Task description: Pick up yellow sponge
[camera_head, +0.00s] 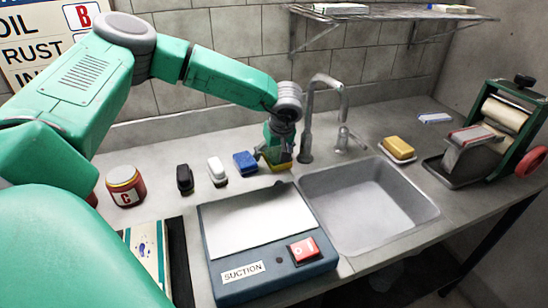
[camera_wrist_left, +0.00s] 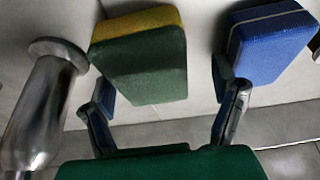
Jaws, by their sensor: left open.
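A sponge (camera_wrist_left: 139,57) with a yellow layer and a dark green layer is in the upper left middle of the left wrist view. In the head view a yellow edge of this sponge (camera_head: 282,167) shows on the counter below my left gripper (camera_head: 273,156), which hides much of it. My left gripper, also in the wrist view (camera_wrist_left: 165,92), is open. Its fingers reach toward the two sides of the sponge; I cannot tell whether they touch it. My right gripper is not in view.
A blue sponge (camera_head: 245,162) lies just left of the gripper and a metal faucet (camera_head: 307,135) stands just right. White (camera_head: 217,170) and black (camera_head: 184,178) items are further left. The sink (camera_head: 372,205) and suction box (camera_head: 262,270) lie in front. Another yellow block (camera_head: 398,147) lies right.

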